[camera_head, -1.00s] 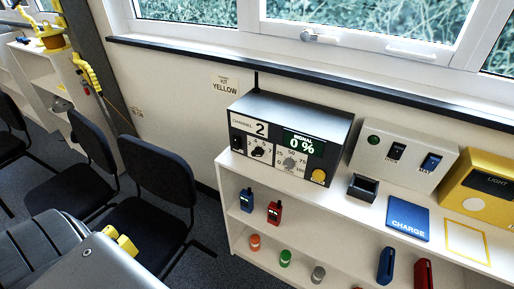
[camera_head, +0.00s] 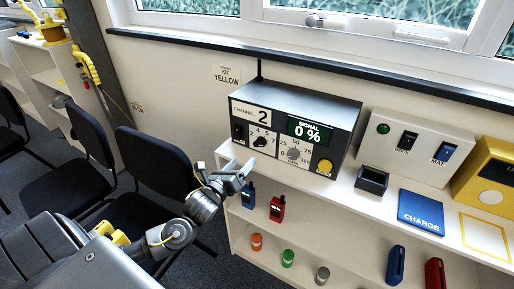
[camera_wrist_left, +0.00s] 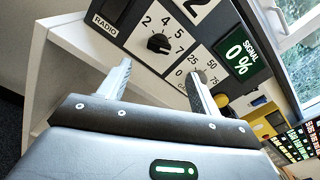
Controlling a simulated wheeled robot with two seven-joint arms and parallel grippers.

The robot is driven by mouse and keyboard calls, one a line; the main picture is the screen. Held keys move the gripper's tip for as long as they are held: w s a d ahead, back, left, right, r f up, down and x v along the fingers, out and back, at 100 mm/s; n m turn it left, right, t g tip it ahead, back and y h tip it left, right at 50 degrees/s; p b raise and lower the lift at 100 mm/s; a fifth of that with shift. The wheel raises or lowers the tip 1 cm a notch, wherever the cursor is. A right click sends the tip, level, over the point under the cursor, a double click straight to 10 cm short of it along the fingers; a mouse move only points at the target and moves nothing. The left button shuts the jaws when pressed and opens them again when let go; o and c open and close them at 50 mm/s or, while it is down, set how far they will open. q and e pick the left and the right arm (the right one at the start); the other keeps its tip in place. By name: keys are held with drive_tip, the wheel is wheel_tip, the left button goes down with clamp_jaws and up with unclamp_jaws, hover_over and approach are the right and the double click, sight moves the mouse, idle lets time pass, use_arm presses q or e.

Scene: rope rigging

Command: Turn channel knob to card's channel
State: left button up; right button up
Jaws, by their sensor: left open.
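The grey radio box (camera_head: 345,119) stands on the white shelf top. Its card (camera_head: 250,110) reads CHANNEL 2. The black channel knob (camera_head: 260,142) sits below the card among the marks 2, 4, 5 and 7; I cannot tell for sure which mark it points at. The signal display (camera_head: 309,131) reads 0 %. My left gripper (camera_head: 241,170) is open and empty, in front of the shelf, low and left of the knob. In the left wrist view the knob (camera_wrist_left: 158,43) shows just beyond and between the open fingertips (camera_wrist_left: 158,68), apart from them. My right gripper is not in view.
A grey dial (camera_head: 293,154) and a yellow button (camera_head: 324,166) are right of the knob, a black switch (camera_head: 238,131) left of it. A black holder (camera_head: 371,181) and blue CHARGE pad (camera_head: 420,213) lie to the right. Handheld radios stand on the shelf below. A chair (camera_head: 155,160) is at left.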

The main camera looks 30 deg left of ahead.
sight(258, 146)
use_arm(q)
drive_tip(key=shift+m, duration=0.5)
drive_tip(key=w+b, duration=0.1)
drive_tip(key=w, duration=0.1)
drive_tip(key=w+b, duration=0.1)
drive_tip(key=w, duration=0.2)
drive_tip(key=w+b, duration=0.1)
drive_tip(key=w, duration=0.1)
drive_tip(key=shift+w+a+f, duration=0.15)
drive_tip(key=shift+w+f, duration=0.1)
drive_tip(key=shift+w, duration=0.15)
drive_tip(key=w+b, duration=0.1)
drive_tip(key=w, duration=0.1)
drive_tip(key=shift+w+r, duration=0.1)
drive_tip(key=shift+w, duration=0.45)
drive_tip(key=shift+c, duration=0.7)
drive_tip(key=c, duration=0.8)
drive_tip(key=shift+c, duration=0.2)
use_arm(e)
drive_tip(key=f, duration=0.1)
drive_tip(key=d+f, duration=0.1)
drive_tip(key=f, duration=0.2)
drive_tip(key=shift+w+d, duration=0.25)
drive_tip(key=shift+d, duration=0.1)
